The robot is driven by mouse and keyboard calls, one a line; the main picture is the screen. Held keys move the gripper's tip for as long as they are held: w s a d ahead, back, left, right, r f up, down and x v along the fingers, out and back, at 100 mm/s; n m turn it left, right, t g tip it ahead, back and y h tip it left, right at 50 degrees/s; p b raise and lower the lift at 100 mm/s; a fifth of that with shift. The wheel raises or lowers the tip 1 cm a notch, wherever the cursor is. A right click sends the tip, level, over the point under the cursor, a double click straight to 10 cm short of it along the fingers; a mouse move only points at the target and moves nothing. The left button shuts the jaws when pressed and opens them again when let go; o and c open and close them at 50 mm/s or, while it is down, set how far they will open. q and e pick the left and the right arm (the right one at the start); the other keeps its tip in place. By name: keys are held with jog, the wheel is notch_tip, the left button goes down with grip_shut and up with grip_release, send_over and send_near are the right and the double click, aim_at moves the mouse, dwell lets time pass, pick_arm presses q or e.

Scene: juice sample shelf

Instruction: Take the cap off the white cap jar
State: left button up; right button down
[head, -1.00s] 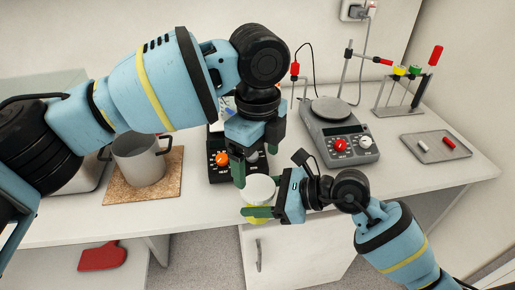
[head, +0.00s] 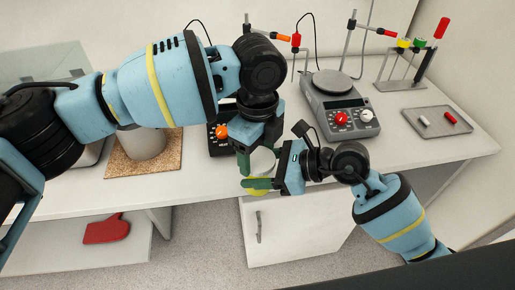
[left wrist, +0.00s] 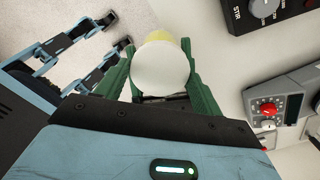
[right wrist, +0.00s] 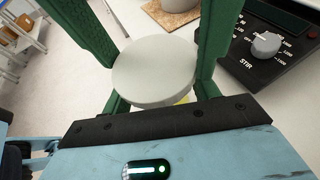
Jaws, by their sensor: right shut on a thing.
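The jar has a round white cap (head: 263,161) and a yellow lower part (head: 257,185). It is held in the air in front of the bench edge. My right gripper (head: 262,184) comes in from the right and is shut on the jar below the cap. My left gripper (head: 255,164) points down from above, with its green fingers on either side of the cap. The left arm hides part of the bench.
A black stirrer with an orange knob (head: 221,132) stands just behind the grippers. A pot (head: 142,142) on a cork mat (head: 140,171) is at the left. The front floor is clear.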

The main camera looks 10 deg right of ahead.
pick_arm(q)
jog(key=c, duration=0.5)
jog(key=n, duration=1.3)
jog(key=shift+r, duration=0.55)
jog(key=shift+r, duration=0.65)
jog(key=shift+r, duration=2)
